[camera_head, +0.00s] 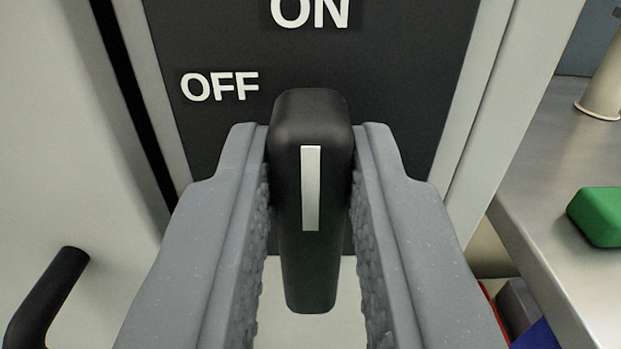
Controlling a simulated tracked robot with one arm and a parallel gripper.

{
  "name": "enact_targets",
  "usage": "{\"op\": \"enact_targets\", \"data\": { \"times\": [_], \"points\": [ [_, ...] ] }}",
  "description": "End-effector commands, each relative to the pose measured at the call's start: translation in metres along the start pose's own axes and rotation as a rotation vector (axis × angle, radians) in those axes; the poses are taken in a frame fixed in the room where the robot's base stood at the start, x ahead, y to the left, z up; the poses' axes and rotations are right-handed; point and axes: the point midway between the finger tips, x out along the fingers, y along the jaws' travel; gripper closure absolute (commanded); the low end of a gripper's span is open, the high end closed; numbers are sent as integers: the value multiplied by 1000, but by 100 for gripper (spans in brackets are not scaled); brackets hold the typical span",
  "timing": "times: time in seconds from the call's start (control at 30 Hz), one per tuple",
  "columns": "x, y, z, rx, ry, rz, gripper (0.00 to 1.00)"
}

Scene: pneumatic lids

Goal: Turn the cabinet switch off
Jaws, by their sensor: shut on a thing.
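The cabinet switch (311,130) is a black rotary knob with a white marker line, on a dark panel (400,60) of the cabinet. The knob stands upright, its white line vertical, under the white "ON" label (310,12). The white "OFF" label (220,86) is to the upper left of the knob. My gripper (312,190) has its two grey ridged fingers on either side of the knob and is shut on it. The fingers hide parts of the lower panel.
A black handle (45,300) sticks out at the lower left. A metal bench (560,200) on the right carries a green block (600,216) and a beige cylindrical object (604,85). Red and blue items show partly below the bench.

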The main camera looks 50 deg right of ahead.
Motion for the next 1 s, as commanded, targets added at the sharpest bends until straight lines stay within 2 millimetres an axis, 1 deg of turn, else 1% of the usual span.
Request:
{"op": "enact_targets", "data": {
  "times": [0.17, 0.37, 0.5, 1.0],
  "points": [
    [0, 0, -1, -32, -3, -1, 100],
    [0, -2, -3, -110, -6, -2, 100],
    [0, -4, -5, -186, -3, -1, 100],
    [1, -12, -3, -500, -1, 0, 100]
  ]
}}
